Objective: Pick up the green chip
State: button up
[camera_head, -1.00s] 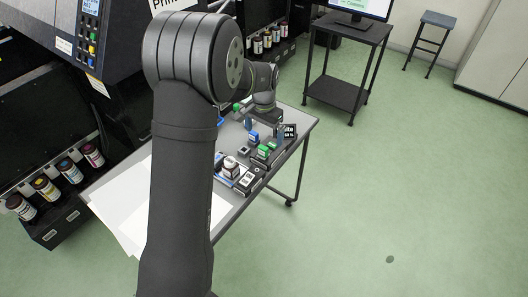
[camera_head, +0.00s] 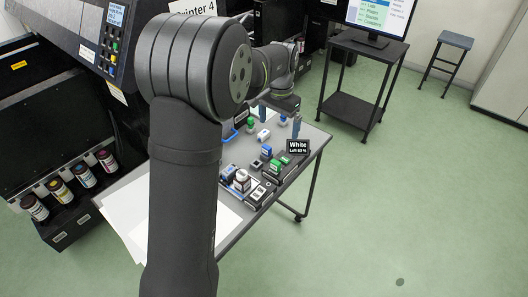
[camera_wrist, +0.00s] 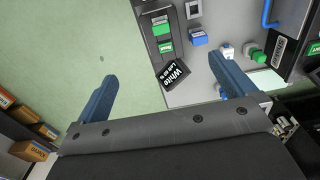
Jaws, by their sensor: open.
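Two green chip-like blocks sit on a dark rack, the near one (camera_head: 275,166) and one beside it (camera_head: 285,160). In the wrist view they show at the top, one block (camera_wrist: 161,27) above the other (camera_wrist: 166,47). Another green piece (camera_head: 251,126) stands farther back on the table; it shows right of centre in the wrist view (camera_wrist: 258,56). I cannot tell for certain which is the green chip. My gripper (camera_head: 280,118) is open and empty above the table's far right part; its blue-grey fingers are wide apart in the wrist view (camera_wrist: 162,67).
A black "White" label card (camera_head: 298,146) stands at the right edge of the table (camera_head: 232,213). A blue block (camera_head: 266,151), a white-and-blue piece (camera_head: 263,135) and a bottle (camera_head: 242,180) are close by. Open floor lies to the right.

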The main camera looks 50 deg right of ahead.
jog(key=shift+r, duration=0.1)
jog(key=c, duration=0.9)
send_over(276, 162)
jog(key=f, duration=1.2)
jog(key=shift+s+f, duration=0.25)
jog(key=shift+s, duration=0.05)
jog(key=shift+w+f, duration=0.2)
jog(key=shift+f, duration=1.15)
jog(key=shift+w+f, duration=0.15)
jog(key=shift+f, duration=1.2)
jog(key=shift+c, duration=0.3)
